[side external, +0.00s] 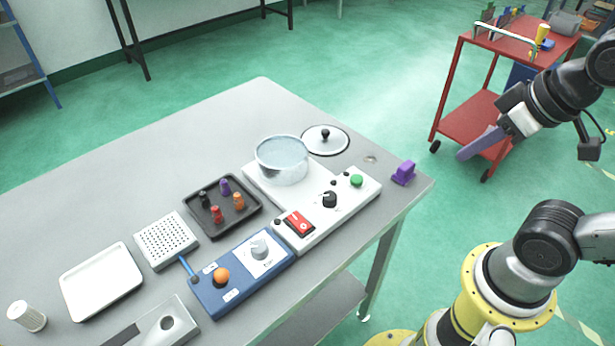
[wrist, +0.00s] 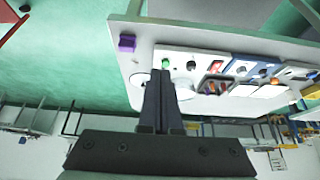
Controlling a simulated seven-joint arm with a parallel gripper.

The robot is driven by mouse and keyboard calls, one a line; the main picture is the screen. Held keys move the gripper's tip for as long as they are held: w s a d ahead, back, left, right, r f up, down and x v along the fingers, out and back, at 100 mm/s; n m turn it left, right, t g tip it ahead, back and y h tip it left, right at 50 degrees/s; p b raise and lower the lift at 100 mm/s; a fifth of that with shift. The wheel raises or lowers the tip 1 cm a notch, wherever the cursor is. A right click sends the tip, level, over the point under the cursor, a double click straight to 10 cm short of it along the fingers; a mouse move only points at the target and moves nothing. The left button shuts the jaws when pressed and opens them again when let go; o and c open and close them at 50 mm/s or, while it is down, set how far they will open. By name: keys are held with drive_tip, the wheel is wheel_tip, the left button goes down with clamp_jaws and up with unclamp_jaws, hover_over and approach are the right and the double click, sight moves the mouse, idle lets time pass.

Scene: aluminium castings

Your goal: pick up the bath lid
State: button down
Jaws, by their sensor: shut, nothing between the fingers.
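The bath lid (side external: 325,139) is a round, clear disc with a dark rim and a black knob. It lies flat on the grey table, behind and to the right of the bath (side external: 282,160), a round see-through vessel on a white unit. My gripper (side external: 464,155) is held out to the right of the table, well apart from the lid, shut and empty. In the wrist view my shut fingers (wrist: 158,76) point toward the table and hide part of the bath; a pale round shape just left of them looks like the lid (wrist: 138,79).
A purple block (side external: 403,172) stands near the table's right corner. The white control unit (side external: 345,205) has knobs and a red switch. A dark tray (side external: 243,188) holds several coloured pegs. A red cart (side external: 470,117) stands behind my gripper. The table behind the lid is clear.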

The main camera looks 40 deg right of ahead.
drive_tip(key=c, duration=1.5)
unclamp_jaws()
drive_tip(key=shift+c, duration=0.2)
drive_tip(key=o, duration=1)
